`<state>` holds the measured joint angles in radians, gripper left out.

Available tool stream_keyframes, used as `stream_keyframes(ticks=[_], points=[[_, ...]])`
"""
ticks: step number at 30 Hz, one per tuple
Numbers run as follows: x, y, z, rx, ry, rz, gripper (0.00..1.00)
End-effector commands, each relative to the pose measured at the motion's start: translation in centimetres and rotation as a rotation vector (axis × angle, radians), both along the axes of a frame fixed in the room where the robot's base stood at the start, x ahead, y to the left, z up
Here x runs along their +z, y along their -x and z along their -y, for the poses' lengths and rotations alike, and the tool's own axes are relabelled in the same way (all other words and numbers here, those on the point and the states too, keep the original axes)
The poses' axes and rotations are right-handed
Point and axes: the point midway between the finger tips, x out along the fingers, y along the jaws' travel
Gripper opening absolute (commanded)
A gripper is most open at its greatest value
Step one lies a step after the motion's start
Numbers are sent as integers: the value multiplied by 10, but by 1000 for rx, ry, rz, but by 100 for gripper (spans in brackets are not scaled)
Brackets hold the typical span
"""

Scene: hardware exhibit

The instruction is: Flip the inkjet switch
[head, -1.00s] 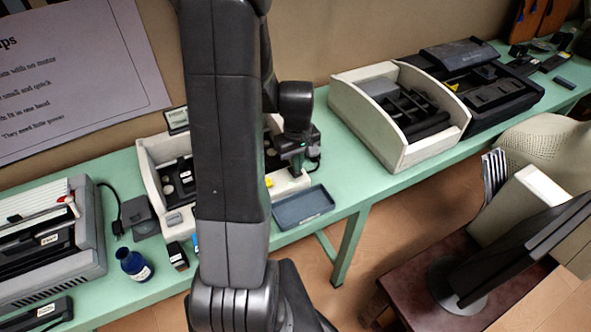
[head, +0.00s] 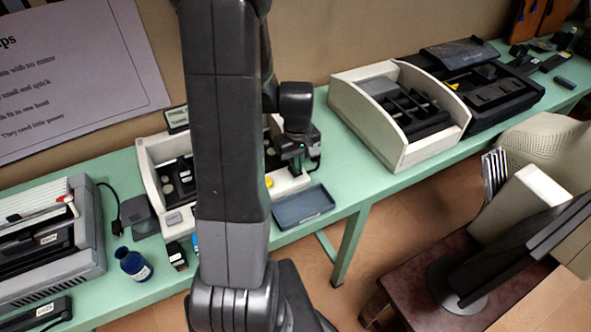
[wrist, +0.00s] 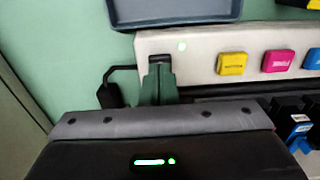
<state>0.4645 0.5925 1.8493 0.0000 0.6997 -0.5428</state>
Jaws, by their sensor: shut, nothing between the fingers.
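The inkjet exhibit is a cream open-topped housing (head: 150,188) on the green table, partly hidden behind my arm in the head view. Its cream front panel (wrist: 205,58) crosses the wrist view, with yellow, magenta and cyan buttons to the right. The gripper (head: 297,160) also shows over the housing's right end in the head view.
A blue-grey tray (head: 304,206) lies close to the gripper at the table's front edge. A black cabled block (wrist: 110,95) is beside the panel. Another cream housing (head: 390,155) stands at right, with bare table between.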

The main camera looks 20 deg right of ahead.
Motion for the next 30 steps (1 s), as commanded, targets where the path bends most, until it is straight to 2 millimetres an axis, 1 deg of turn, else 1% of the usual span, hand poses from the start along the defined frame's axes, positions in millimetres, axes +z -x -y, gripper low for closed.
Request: stream_keyframes(ticks=[30], points=[[-16, 0, 0, 0, 0, 0, 0]])
